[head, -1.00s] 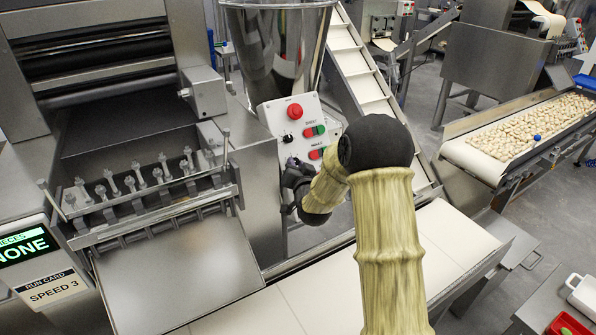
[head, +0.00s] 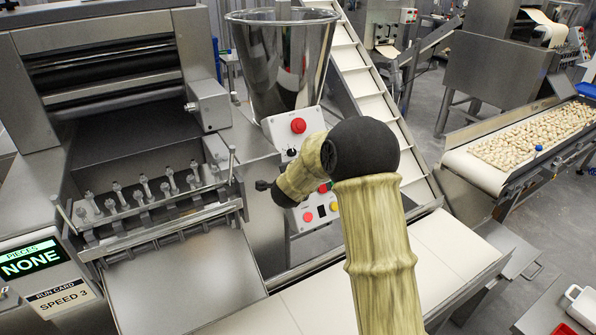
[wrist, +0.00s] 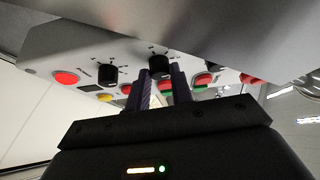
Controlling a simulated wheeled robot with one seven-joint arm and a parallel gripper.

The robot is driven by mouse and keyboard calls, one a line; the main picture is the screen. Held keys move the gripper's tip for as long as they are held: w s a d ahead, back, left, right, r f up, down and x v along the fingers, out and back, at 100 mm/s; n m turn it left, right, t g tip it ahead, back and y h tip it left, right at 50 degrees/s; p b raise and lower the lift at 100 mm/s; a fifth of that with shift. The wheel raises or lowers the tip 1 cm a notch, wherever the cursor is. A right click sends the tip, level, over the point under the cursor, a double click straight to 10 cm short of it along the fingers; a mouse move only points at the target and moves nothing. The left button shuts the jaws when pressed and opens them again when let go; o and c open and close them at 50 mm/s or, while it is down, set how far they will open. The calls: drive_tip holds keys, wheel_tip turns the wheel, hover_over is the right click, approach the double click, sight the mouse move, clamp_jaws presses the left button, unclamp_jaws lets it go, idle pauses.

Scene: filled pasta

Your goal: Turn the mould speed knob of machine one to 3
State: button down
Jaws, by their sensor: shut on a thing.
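The control panel (head: 276,127) of the near machine stands beside its steel hopper. One black knob (head: 290,152) shows on it in the head view, below a red button. In the wrist view, two black dial knobs show on the panel: a left one (wrist: 108,74) and a middle one (wrist: 160,66). My gripper (wrist: 163,82) has its two dark fingers on either side of the middle knob, shut on it. The labels and pointer settings are too small to read. In the head view my own arm hides the fingers and part of the panel.
A run card (head: 64,297) reads SPEED 3, below a display (head: 30,262) reading NONE. Red (wrist: 66,78) and yellow (wrist: 105,97) buttons and red-green switches (wrist: 203,79) sit near the knobs. A white conveyor (head: 420,250) runs below my arm.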

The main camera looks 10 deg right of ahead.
drive_tip(key=shift+w+r+m+g+p, duration=0.1)
drive_tip(key=shift+r+m+g+p, duration=0.1)
drive_tip(key=shift+m+g+p, duration=0.85)
drive_tip(key=shift+d+m+t+p, duration=0.1)
drive_tip(key=shift+m+t+p, duration=0.15)
drive_tip(key=shift+p, duration=0.05)
drive_tip(key=shift+f, duration=0.1)
drive_tip(key=c, duration=1.2)
unclamp_jaws()
drive_tip(key=shift+c, duration=0.2)
drive_tip(key=p+v, duration=0.4)
drive_tip(key=v, duration=1.3)
